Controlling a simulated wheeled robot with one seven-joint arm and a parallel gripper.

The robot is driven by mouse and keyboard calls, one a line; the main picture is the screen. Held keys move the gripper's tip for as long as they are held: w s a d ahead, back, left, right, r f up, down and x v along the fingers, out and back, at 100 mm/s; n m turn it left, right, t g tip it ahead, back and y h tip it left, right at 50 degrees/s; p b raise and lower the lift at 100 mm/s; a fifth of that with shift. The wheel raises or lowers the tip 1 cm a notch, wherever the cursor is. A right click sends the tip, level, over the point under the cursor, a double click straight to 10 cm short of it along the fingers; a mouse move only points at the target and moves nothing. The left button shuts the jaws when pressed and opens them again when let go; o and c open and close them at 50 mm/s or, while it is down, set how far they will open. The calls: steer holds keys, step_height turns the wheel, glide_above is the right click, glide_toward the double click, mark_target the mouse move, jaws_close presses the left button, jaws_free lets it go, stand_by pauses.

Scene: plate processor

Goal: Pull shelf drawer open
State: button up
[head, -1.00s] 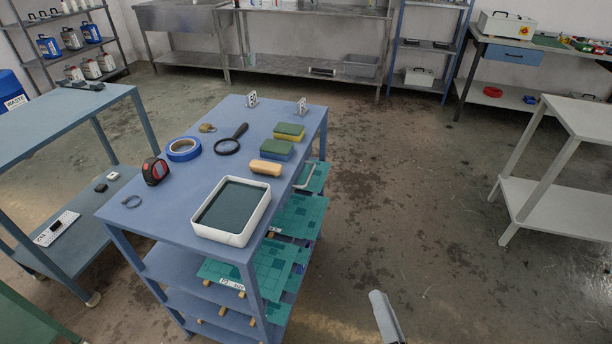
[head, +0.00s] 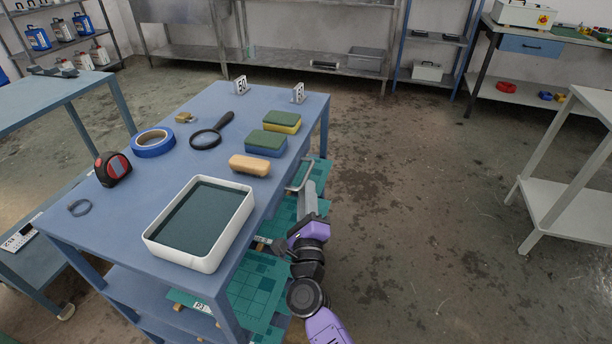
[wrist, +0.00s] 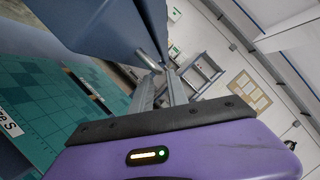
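The blue shelf unit (head: 268,97) has several teal-green shelf drawers sticking out of its right side. The top drawer (head: 322,171) carries a grey bar handle (head: 300,176) just below the tabletop edge. A lower drawer (head: 262,284) also sticks out. My gripper (head: 307,188) is at the unit's right side, reaching up close to the handle. In the wrist view, my gripper (wrist: 163,73) shows a gap between its two grey fingers, and the metal handle (wrist: 149,58) is at the fingertips. I cannot tell whether the fingers touch it.
On the tabletop are a white tray (head: 150,238), a tan block (head: 249,165), sponges (head: 266,142), a magnifier (head: 207,138), blue tape (head: 153,150) and a tape measure (head: 113,169). A white table (head: 570,190) stands right. The floor (head: 420,200) between is clear.

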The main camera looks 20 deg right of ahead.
mark_target(306, 174)
steer(key=b+x, duration=0.1)
steer(key=x, duration=0.5)
jaws_close()
stand_by(1.4)
